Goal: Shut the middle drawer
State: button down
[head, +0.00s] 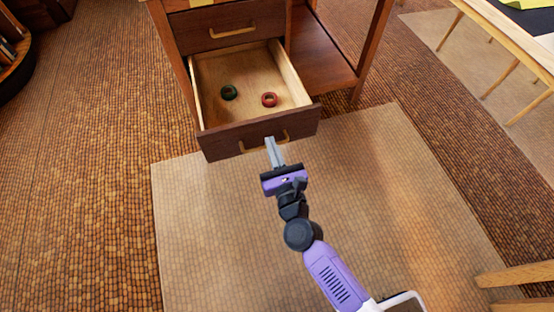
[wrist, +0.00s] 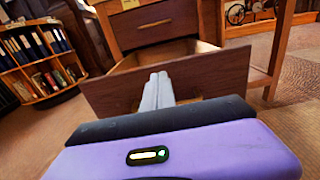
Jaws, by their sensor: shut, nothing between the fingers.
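The open drawer (head: 215,140) of a dark wooden desk is pulled well out in the head view. Its light wooden inside holds a green ring (head: 229,92) and a red ring (head: 269,99). Its brass handle (head: 250,145) is partly hidden behind my gripper. My gripper (head: 270,141) is shut and empty, with its fingertips at the drawer front near the handle. In the wrist view the fingers (wrist: 156,78) point at the middle of the drawer front (wrist: 205,85). I cannot tell whether they touch it.
A shut drawer (head: 228,29) with a brass handle sits above the open one. A desk shelf (head: 325,62) lies to its right. A pale mat (head: 200,220) covers the floor in front. A light wooden table (head: 500,40) stands at the right, and a bookshelf (wrist: 35,60) at the left.

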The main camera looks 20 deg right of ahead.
aim_at(263, 121)
jog(key=w, duration=0.6)
jog(key=shift+b, duration=0.3)
